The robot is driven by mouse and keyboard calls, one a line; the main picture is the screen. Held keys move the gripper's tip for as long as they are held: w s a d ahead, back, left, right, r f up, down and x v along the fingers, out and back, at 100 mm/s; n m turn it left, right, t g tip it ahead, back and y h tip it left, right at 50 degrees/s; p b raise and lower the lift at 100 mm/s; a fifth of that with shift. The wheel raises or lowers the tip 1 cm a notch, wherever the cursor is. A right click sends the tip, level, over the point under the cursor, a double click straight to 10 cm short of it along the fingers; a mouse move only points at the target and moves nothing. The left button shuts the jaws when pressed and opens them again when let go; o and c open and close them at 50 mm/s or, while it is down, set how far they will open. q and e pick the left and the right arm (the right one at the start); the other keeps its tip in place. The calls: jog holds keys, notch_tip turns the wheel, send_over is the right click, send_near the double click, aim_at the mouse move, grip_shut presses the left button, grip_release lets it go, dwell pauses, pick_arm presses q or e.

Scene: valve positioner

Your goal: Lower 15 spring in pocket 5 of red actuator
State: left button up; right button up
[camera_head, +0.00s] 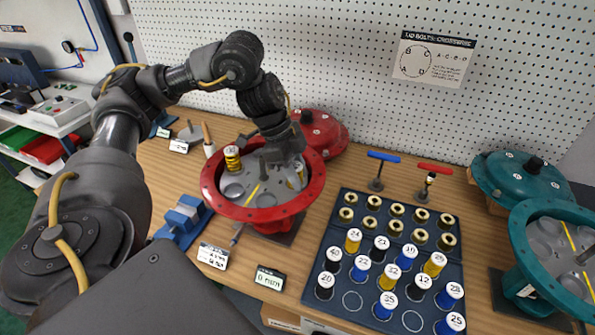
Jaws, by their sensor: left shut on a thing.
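The red actuator (210,194) is an open red bowl with a bolt-hole flange, a grey floor with round pockets, a central stem and a yellow stripe. Another yellow spring (232,159) with a white numbered cap stands upright at the actuator's left back. My right gripper is not in view.
A dark tray (333,297) holds brass pieces and several numbered yellow, blue and black springs. A red cover (322,131) lies behind the actuator. Blue and red T-handle tools (383,157) stand behind the tray. A teal actuator (521,245) and teal cover (514,176) are right. A display (269,278) reads 0 mm.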

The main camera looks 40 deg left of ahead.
pick_arm(q)
jog(key=o, duration=1.2)
jog(key=p+v, duration=0.3)
jog(key=v, duration=0.8)
jog(key=shift+p, duration=0.4)
jog(key=shift+f, duration=0.1)
